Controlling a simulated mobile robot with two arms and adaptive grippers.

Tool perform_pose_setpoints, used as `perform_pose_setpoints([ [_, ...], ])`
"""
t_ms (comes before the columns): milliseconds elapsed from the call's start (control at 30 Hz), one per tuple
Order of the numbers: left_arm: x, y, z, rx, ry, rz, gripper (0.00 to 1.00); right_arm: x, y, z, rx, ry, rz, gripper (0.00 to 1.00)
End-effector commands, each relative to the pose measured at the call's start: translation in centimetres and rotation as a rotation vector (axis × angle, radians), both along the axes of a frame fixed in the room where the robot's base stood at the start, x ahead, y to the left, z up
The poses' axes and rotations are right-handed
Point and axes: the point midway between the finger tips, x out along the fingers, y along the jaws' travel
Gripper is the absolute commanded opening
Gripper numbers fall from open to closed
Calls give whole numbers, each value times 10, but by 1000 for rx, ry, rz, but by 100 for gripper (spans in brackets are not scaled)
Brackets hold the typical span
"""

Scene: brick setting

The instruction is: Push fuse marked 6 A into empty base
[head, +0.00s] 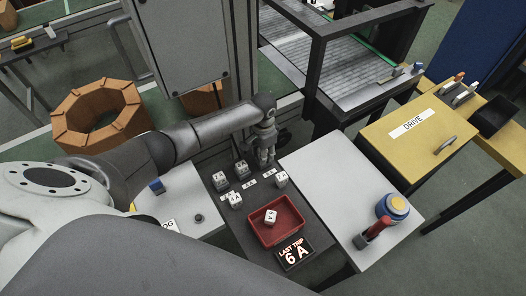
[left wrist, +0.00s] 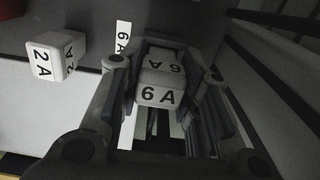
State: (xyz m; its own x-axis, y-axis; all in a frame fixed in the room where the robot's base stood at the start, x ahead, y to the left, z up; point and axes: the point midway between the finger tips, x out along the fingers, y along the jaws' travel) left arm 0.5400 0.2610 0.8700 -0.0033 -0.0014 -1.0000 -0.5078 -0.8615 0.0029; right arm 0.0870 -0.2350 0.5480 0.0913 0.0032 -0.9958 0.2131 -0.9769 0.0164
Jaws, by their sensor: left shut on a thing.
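My left gripper (head: 265,160) is low over the back of the dark panel (head: 225,222) between two pale worktops. In the left wrist view its fingers (left wrist: 170,105) are shut on a white block fuse marked 6 A (left wrist: 158,95). A label strip reading 6 A (left wrist: 124,35) lies on the surface beside the held fuse. A white fuse marked 2 A (left wrist: 58,52) stands apart to the left. The held fuse's underside and any empty base beneath it are hidden. I cannot tell whether the fuse touches the panel. My right gripper is not in view.
Several white fuses (head: 242,169) stand on the panel near the gripper. A red tray (head: 290,233) holds one white fuse (head: 271,217). A display (head: 295,252) reads LAST TRIP 6 A. A red-handled switch (head: 374,230) and blue-yellow button (head: 393,207) are on the right worktop.

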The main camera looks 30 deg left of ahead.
Motion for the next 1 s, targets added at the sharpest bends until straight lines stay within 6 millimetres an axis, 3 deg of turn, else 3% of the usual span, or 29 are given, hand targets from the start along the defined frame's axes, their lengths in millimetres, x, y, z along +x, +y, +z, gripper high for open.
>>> perform_pose_setpoints([
  [467,0,0,-15,1,1,0,7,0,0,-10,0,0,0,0],
  [500,0,0,-14,0,0,0,36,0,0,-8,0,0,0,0],
  [600,0,0,-14,1,1,0,49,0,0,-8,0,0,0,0],
  [667,0,0,-14,1,1,0,56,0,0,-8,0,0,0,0],
  [900,0,0,-14,1,1,1,58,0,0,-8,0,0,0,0],
  [1000,0,0,-14,1,1,1,70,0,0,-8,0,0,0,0],
])
